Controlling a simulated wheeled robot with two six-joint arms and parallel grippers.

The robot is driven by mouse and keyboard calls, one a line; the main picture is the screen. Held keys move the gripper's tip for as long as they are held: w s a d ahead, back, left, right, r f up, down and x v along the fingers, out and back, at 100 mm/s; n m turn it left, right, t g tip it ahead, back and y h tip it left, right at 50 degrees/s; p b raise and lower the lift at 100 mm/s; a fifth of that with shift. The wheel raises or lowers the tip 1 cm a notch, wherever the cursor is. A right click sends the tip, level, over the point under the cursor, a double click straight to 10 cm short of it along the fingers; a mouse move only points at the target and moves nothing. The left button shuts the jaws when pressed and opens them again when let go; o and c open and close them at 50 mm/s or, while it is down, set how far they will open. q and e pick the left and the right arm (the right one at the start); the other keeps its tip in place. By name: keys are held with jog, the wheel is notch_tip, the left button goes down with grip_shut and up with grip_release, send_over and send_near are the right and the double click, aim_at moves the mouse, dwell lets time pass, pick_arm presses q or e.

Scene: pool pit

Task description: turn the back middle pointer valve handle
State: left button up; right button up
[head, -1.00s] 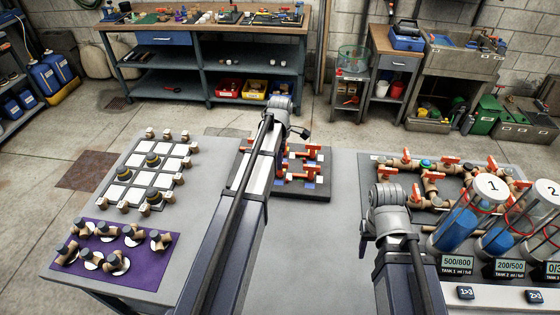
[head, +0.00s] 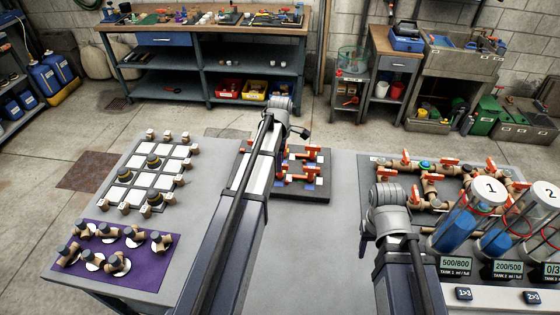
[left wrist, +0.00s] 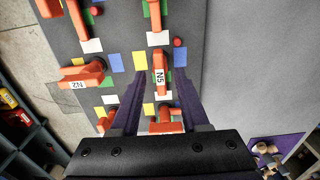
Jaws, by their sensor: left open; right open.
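In the left wrist view, a dark board holds two rows of orange pointer valve handles. The row on the left of that view faces the workbench, so it is the back row. Its middle handle, labelled N2 (left wrist: 82,75), lies roughly sideways, left of the fingers. The handle labelled N5 (left wrist: 158,72) lies lengthwise in the other row. My left gripper (left wrist: 158,78) is open, with N5 showing between its fingertips; I cannot tell the height gap. In the head view, my left arm hides part of the board (head: 312,194). My right gripper is hidden behind its wrist.
Left of the board stand a white-squared game board (head: 118,190) and a purple mat (head: 160,264) with several fittings. On the right are a pipe assembly (head: 430,188) with red handles and liquid tanks (head: 455,232). Grey tabletop (head: 305,250) is clear between my arms.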

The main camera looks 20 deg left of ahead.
pick_arm(q)
notch_tip(320, 180, up, 7)
jog(key=p, duration=0.6)
jog(key=shift+f, duration=0.1)
jog(key=shift+s+d, duration=0.2)
jog(key=shift+d, duration=0.1)
jog(key=s+d+f+m+y+b, duration=0.1)
jog(key=s+d+f+m+b, duration=0.2)
jog(key=s+d+m, duration=1.7)
jog(key=d+m, duration=0.3)
jog(key=m, duration=0.2)
jog(key=shift+s+d+f, duration=0.15)
jog(key=shift+s+f, duration=0.05)
jog(key=shift+s, duration=0.15)
